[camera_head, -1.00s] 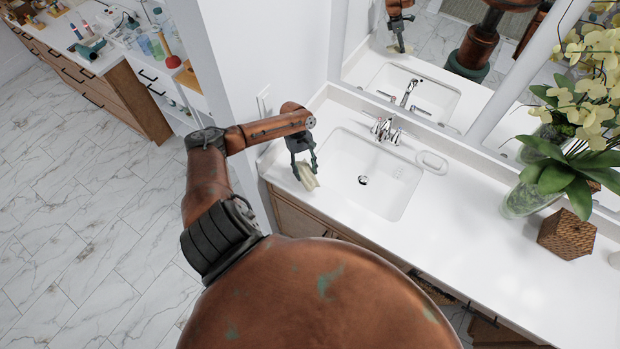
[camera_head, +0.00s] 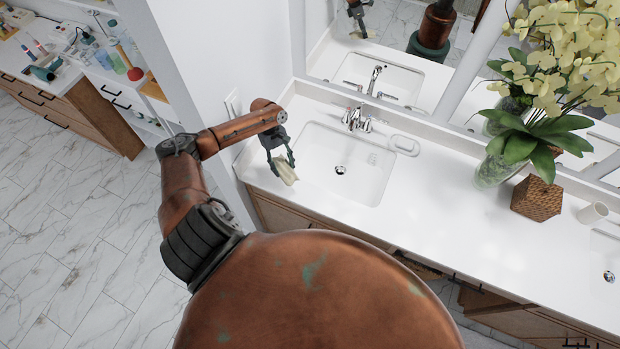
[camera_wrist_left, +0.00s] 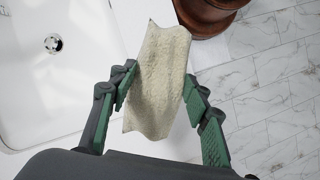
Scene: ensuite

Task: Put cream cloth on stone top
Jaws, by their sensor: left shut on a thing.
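The cream cloth (camera_head: 285,172) is a small folded, ribbed piece between the fingers of my left gripper (camera_head: 281,163). In the left wrist view the cloth (camera_wrist_left: 160,80) stands between the two green fingertips (camera_wrist_left: 158,88), and the gripper is shut on it. The white stone top (camera_head: 455,205) runs along the wall around the sink. The gripper and cloth are over its left end, left of the sink basin; I cannot tell whether the cloth touches the top. My right gripper is not in view.
The sink basin (camera_head: 343,165) with its faucet (camera_head: 356,119) is right of the gripper. A soap dish (camera_head: 404,145), a vase with yellow orchids (camera_head: 500,168), a woven box (camera_head: 536,198) and a white cup (camera_head: 592,213) stand further right. The front counter is clear.

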